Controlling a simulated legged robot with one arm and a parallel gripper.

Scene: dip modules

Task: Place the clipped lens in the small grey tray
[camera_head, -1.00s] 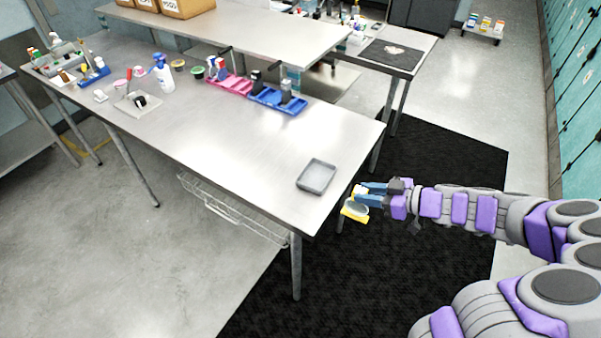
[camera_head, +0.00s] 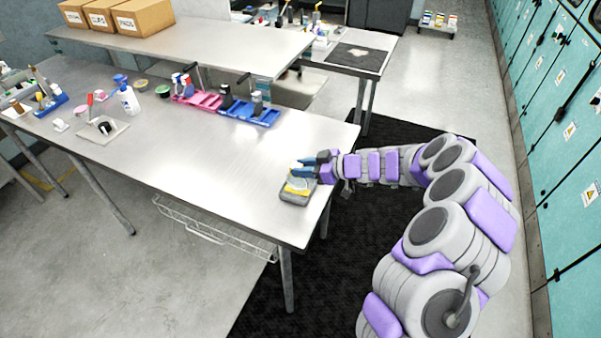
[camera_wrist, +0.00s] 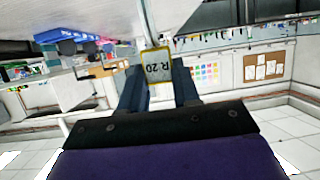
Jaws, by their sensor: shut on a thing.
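My gripper (camera_head: 303,168) is shut on the clipped lens (camera_head: 297,186), a pale round lens with a yellow clip. In the head view it is over the small grey tray (camera_head: 288,200), near the right end of the steel table. The lens and gripper cover much of the tray. I cannot tell whether the lens touches the tray floor or hangs above it. In the wrist view, the yellow-edged clip (camera_wrist: 156,63) with an "R 20" label sits between the fingers of my gripper (camera_wrist: 158,82). The tray cannot be made out there.
The steel table (camera_head: 215,155) is bare left of the tray. A blue rack (camera_head: 262,116) and a pink rack (camera_head: 203,101) stand farther back. A spray bottle (camera_head: 130,101) and small tubs stand at the far left. A raised shelf (camera_head: 210,45) runs along the back.

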